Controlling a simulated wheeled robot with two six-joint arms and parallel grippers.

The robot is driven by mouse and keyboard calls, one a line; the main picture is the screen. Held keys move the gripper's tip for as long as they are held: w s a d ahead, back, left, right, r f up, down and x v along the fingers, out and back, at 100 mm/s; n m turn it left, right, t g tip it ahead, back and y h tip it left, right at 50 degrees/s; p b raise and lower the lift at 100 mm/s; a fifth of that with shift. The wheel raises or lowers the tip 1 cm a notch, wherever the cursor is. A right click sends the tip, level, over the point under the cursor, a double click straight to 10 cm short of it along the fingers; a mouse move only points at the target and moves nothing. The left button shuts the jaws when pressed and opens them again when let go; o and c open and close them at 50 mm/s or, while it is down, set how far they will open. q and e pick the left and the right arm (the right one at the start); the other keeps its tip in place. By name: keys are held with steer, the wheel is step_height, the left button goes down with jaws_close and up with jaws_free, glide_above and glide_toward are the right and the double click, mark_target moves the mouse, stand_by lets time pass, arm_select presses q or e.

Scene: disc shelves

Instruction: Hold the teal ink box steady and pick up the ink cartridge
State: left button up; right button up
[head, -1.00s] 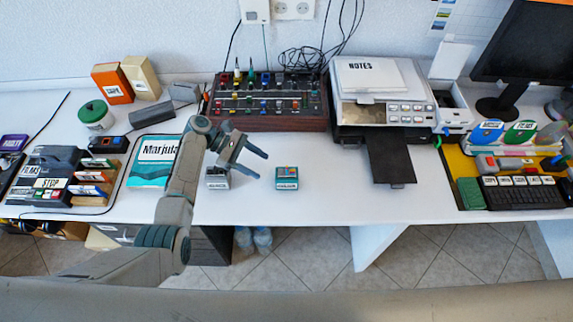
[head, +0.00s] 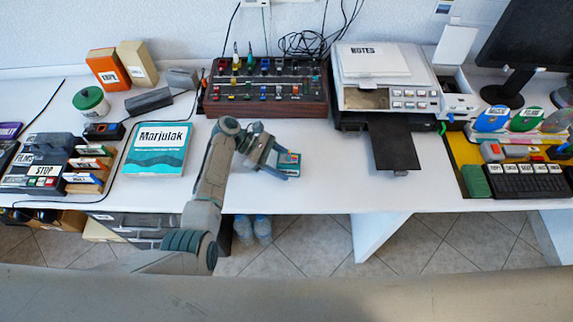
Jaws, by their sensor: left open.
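The teal ink box (head: 291,163) sits on the white table near its front edge, in the middle of the head view. Coloured patches show on its top; I cannot clearly pick out the ink cartridge among them. My left gripper (head: 281,164) is open at the box's left side, its fingers overlapping part of the box in the picture. I cannot tell whether they touch it. My right gripper is not in view.
A teal book (head: 158,150) lies left of my left arm. A mixing console (head: 266,100) stands behind the box. A printer (head: 388,85) with its dark tray (head: 394,148) out is at the right. The table between box and tray is clear.

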arm_select(q)
steer(key=shift+d+f, duration=0.1)
steer(key=shift+c, duration=0.5)
steer(key=c, duration=0.5)
